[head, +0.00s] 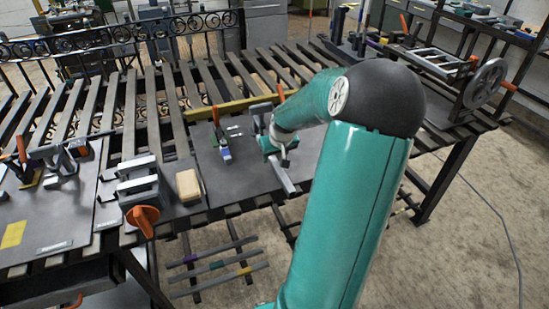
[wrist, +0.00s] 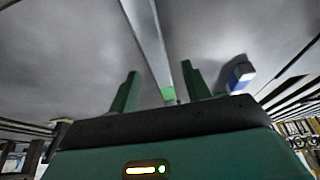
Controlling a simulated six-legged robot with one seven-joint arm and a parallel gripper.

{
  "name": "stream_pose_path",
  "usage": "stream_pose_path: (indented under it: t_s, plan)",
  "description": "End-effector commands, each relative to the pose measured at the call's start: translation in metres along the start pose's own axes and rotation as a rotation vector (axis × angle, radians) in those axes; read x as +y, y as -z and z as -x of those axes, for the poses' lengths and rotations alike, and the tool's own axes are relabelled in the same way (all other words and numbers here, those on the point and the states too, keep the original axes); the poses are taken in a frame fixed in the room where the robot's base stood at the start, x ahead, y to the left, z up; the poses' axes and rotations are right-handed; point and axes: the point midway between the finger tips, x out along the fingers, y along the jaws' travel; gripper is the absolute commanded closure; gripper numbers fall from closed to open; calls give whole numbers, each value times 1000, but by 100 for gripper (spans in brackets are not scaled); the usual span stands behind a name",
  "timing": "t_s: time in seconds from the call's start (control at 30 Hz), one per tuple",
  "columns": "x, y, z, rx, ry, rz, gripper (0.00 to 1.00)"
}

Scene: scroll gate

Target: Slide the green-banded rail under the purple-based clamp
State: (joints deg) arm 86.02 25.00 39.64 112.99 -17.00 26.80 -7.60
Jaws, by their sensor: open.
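The green-banded rail (wrist: 150,40) is a long grey bar in the wrist view, with a green band (wrist: 168,93) at its near end. My gripper (wrist: 160,85) is open, with one green finger on each side of the rail's banded end. Whether the fingers touch it is unclear. In the head view, the rail (head: 284,178) lies on the grey plate below my gripper (head: 281,153); its band is hidden. A small clamp with purple (head: 43,153) low on it stands on the left plate and appears to be the purple-based clamp; its details are small.
A blue-and-white block (wrist: 240,76) lies right of my gripper in the wrist view. A tan block (head: 188,185) and a grey vise with an orange knob (head: 143,217) stand left of the rail's plate. An orange-handled clamp (head: 218,122) stands behind. Colour-banded bars (head: 217,265) lie below the bench.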

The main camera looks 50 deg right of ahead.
Motion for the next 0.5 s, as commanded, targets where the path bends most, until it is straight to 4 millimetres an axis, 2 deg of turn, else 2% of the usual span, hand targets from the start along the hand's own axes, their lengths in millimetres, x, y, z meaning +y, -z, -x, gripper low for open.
stream_pose_path:
  t_s: [0.03, 0.2, 0.5]
  plan:
    - [-1, 0, -8, -1, 2, 0, 52]
    - [1, 0, -20, 0, 0, 0, 52]
    - [1, 0, -21, 1, -1, -1, 54]
